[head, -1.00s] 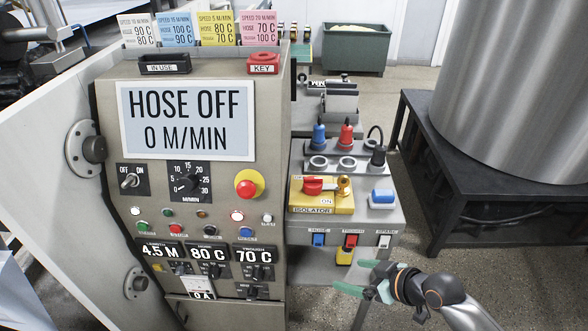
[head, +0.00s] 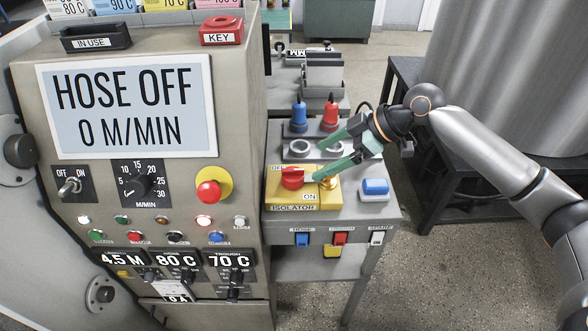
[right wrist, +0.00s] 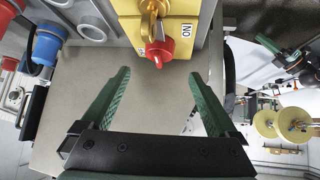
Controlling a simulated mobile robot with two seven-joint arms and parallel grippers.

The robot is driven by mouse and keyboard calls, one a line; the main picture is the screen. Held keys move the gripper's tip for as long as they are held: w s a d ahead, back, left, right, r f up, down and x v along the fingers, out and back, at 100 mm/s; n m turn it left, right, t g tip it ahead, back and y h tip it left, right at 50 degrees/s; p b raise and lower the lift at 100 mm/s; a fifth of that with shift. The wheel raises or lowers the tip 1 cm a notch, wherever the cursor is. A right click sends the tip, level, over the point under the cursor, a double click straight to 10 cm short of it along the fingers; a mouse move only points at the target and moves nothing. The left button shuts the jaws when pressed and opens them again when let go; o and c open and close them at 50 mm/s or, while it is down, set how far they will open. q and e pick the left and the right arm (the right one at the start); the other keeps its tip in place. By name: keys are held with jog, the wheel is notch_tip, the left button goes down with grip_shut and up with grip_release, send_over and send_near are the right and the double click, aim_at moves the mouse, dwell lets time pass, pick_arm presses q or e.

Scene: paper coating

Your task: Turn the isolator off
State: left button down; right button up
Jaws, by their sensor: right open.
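The isolator (head: 290,200) is a yellow box on the grey side panel, with a red rotary handle (head: 292,178) and a brass part (head: 327,183) beside it. "OFF" is at its upper left and "ON" at its lower right. My right gripper (head: 320,156) is open, its green fingers just above and right of the handle. In the right wrist view, the red handle (right wrist: 157,53) lies ahead of and between the open, empty fingers (right wrist: 158,75), apart from them. A green finger and dark parts at the right of that view look like my left gripper (right wrist: 270,46); its jaw state is unclear.
Blue (head: 299,118) and red (head: 331,117) plugs stand behind the isolator. A blue rocker switch (head: 375,187) is to its right, with small switches below. The control cabinet (head: 240,130) stands at left; a large metal drum (head: 500,80) is at back right.

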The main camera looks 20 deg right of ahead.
aim_at(299, 171)
jog(key=x, duration=0.9)
jog(key=shift+w, duration=0.1)
grip_shut()
dwell(0.4)
